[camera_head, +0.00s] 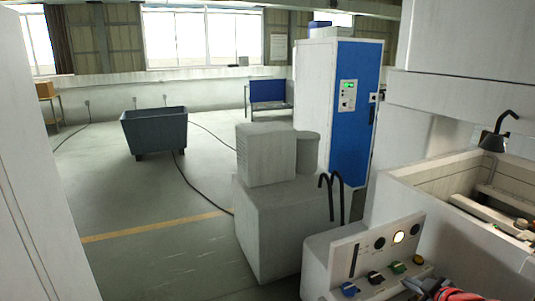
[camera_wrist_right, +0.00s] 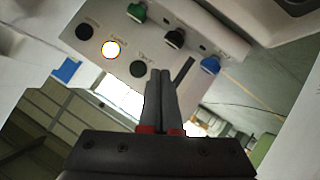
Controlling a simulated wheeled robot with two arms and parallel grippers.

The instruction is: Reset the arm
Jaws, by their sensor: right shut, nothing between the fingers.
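A control panel (camera_head: 352,275) stands at the lower right in the head view. Its face has blue (camera_head: 349,289), black (camera_head: 376,277) and green (camera_head: 398,267) knobs, and one lit lamp (camera_head: 398,237) between dark ones. My right gripper (camera_head: 412,286) is low at the panel's front, partly cut off by the frame edge. In the right wrist view, my right gripper (camera_wrist_right: 161,72) has its two dark fingers together, empty, in front of the panel (camera_wrist_right: 112,22). The lit lamp (camera_wrist_right: 110,49) and blue knob (camera_wrist_right: 210,66) show beyond the fingertips. I cannot tell whether they touch the panel. My left gripper is out of view.
A machine with an open tank (camera_head: 440,178) stands right of the panel. A grey block (camera_head: 270,235) and a blue-fronted cabinet (camera_head: 357,110) stand behind it. A dark bin (camera_head: 155,133) sits farther left. Open floor (camera_head: 150,205) lies left, with cables across it.

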